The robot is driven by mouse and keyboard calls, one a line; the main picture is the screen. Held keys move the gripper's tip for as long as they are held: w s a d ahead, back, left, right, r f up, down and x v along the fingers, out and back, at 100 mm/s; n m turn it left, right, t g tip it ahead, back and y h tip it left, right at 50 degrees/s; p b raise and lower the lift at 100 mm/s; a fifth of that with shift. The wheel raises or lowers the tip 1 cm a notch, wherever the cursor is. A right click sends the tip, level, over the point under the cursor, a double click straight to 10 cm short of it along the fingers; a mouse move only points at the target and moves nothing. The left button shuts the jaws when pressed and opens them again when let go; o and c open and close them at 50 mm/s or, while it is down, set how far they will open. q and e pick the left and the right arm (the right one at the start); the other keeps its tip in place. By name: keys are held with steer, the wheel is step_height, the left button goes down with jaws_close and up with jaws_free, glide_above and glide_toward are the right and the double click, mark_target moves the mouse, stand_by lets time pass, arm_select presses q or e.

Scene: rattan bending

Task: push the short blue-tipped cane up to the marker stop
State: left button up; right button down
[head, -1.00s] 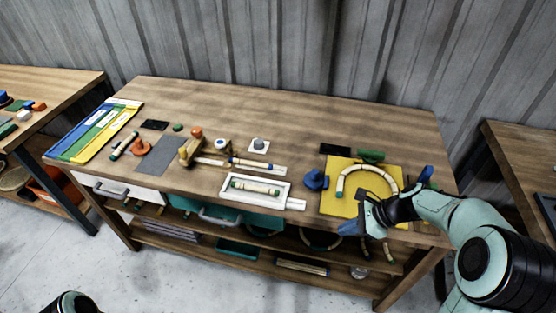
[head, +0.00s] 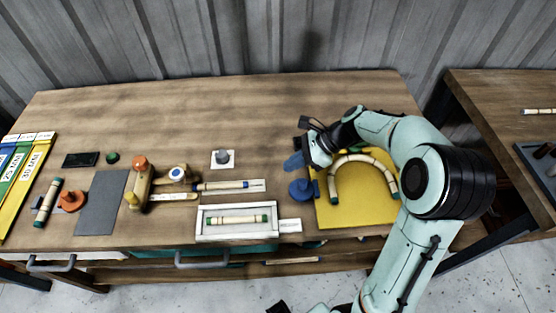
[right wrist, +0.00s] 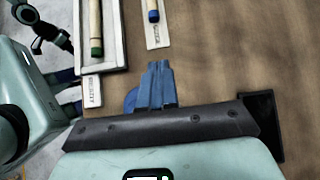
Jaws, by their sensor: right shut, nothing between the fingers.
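The left end lies near a wooden fixture with an orange knob (head: 140,163); I cannot tell which part is the marker stop. My right gripper (head: 292,163) is shut and empty, right of the cane; its blue fingers also show in the right wrist view (right wrist: 157,80). My left gripper (right wrist: 72,92) appears open at the left.
A white tray (head: 207,234) with a green-tipped cane (head: 237,219) lies in front of the strip. A blue knob (head: 302,190) stands close to my right gripper, beside a yellow board (head: 355,212) with a bent cane (head: 362,160). The bench behind the strip is mostly clear.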

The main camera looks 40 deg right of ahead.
mark_target(206, 184)
steer(key=x, duration=0.7)
steer(key=shift+a+f+b, duration=0.2)
steer(key=shift+b, duration=0.15)
steer(key=w+a, duration=0.2)
steer(key=a, duration=0.1)
steer(key=shift+f, duration=0.15)
steer(key=shift+w+a, duration=0.3)
steer(key=shift+a, duration=0.1)
arm_select(q)
steer(key=shift+f, duration=0.15)
arm_select(e)
steer(key=w+a+p, duration=0.1)
steer(key=w+a, duration=0.1)
steer(key=a, duration=0.1)
steer(key=w+a+p, duration=0.1)
steer(key=w+a, duration=0.1)
steer(key=a, duration=0.2)
steer(key=w+a+p, duration=0.2)
steer(key=a, duration=0.1)
steer(key=shift+w+a, duration=0.2)
steer(key=shift+w, duration=0.1)
steer(key=shift+w+a, duration=0.2)
steer(key=shift+a, duration=0.25)
arm_select(q)
steer(key=w+r, duration=0.1)
steer(key=r, duration=0.1)
steer(key=w+r, duration=0.1)
steer(key=r, duration=0.1)
steer(key=shift+w+r, duration=0.2)
